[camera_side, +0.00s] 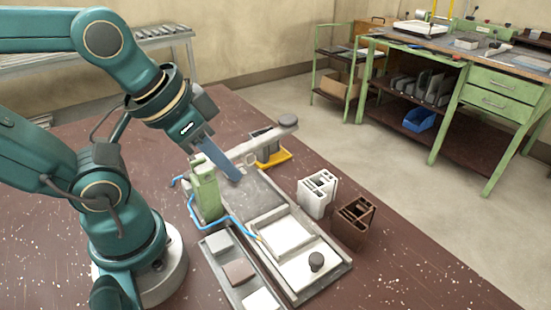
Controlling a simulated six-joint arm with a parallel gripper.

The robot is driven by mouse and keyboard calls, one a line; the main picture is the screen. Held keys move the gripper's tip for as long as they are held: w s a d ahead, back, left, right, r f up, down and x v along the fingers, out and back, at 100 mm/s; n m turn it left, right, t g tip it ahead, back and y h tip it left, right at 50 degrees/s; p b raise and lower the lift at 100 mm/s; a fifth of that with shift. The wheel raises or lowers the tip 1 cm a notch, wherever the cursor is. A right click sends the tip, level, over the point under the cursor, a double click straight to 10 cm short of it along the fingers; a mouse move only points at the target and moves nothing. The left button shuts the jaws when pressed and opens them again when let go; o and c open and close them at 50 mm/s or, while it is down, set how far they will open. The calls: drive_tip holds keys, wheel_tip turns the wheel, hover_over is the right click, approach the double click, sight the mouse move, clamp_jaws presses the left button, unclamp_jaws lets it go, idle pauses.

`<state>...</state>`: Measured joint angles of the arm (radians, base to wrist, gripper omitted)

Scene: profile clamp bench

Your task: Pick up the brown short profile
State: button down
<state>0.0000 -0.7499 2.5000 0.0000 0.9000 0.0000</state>
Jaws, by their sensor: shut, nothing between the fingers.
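The brown short profile (353,221) stands upright on the dark red table, right of the clamp bench fixture. Its hollow chambers show at the top. My gripper (236,177) is shut and empty, with its blue-grey fingers pointing down and right over the grey plate of the fixture. It is well to the left of the brown profile and apart from it. Whether the fingertips touch the plate, I cannot tell.
A white profile (317,194) stands close to the left of the brown one. The fixture has a green post (206,190), a blue hose and a grey bar (262,143). A tray (236,268) with blocks lies in front. The table to the right is clear.

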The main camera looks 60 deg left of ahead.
drive_tip(key=shift+c, duration=1)
unclamp_jaws()
drive_tip(key=w+r+n, duration=0.1)
drive_tip(key=w+r, duration=0.4)
drive_tip(key=r, duration=0.1)
drive_tip(key=g, duration=0.4)
hover_over(358, 223)
drive_tip(key=w+a, duration=0.1)
drive_tip(key=a, duration=0.4)
wheel_tip(358, 223, down, 6)
drive_tip(key=shift+m+g, duration=0.3)
drive_tip(key=shift+g, duration=0.5)
drive_tip(key=f, duration=0.3)
drive_tip(key=d+f, duration=0.1)
drive_tip(key=f, duration=0.2)
drive_tip(key=w+d+f, duration=0.1)
drive_tip(key=f, duration=0.2)
drive_tip(key=shift+d, duration=0.2)
drive_tip(key=shift+f, duration=2.5)
